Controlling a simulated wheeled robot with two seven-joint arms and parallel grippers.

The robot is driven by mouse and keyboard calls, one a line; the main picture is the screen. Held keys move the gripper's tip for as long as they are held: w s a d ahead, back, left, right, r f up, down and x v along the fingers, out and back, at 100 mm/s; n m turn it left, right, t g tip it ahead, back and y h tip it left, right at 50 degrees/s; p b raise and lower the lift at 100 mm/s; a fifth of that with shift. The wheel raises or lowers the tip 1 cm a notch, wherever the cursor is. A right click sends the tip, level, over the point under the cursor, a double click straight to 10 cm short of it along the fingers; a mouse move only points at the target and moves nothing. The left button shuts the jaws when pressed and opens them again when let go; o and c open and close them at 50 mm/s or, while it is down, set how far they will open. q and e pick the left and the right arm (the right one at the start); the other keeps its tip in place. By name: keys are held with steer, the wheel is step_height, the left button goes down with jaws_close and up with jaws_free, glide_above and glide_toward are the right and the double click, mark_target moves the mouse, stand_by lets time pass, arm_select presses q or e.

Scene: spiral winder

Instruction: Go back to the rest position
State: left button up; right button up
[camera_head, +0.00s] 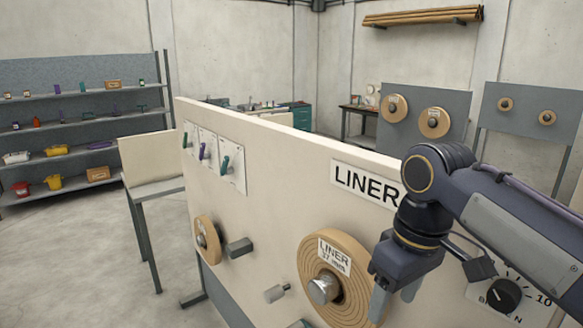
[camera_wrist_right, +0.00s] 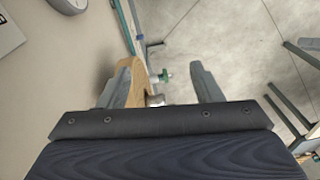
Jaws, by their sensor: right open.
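My right gripper (camera_head: 395,298) hangs from the arm that comes in from the right, with its fingers pointing down in front of the cream panel. It is open, with the two fingers apart and nothing seen held between them. In the right wrist view the gripper (camera_wrist_right: 160,80) also shows spread fingers. The large tan LINER roll (camera_head: 338,297), with a silver hub, is on the panel just left of the gripper. Its edge (camera_wrist_right: 136,84) shows beside the left finger in the wrist view; I cannot tell whether they touch. My left gripper is not in view.
The cream panel (camera_head: 275,210) also bears a smaller roll (camera_head: 207,240), grey pegs, several coloured levers and a black dial (camera_head: 503,295) close to my right arm. Shelves (camera_head: 80,115) stand at the far left. Open grey floor (camera_head: 100,260) lies left of the panel.

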steer(key=s+d+f+m+t+y, duration=0.1)
steer(key=s+d+f+m+t, duration=0.1)
steer(key=s+f+m, duration=0.2)
steer(key=s+d+f+m+t+y, duration=0.1)
steer(key=s+d+f+m+t, duration=0.2)
steer(key=s+f, duration=0.8)
steer(key=shift+f+m+y, duration=0.3)
steer(key=shift+f+m, duration=0.3)
steer(key=shift+f, duration=0.3)
steer(key=shift+d, duration=0.1)
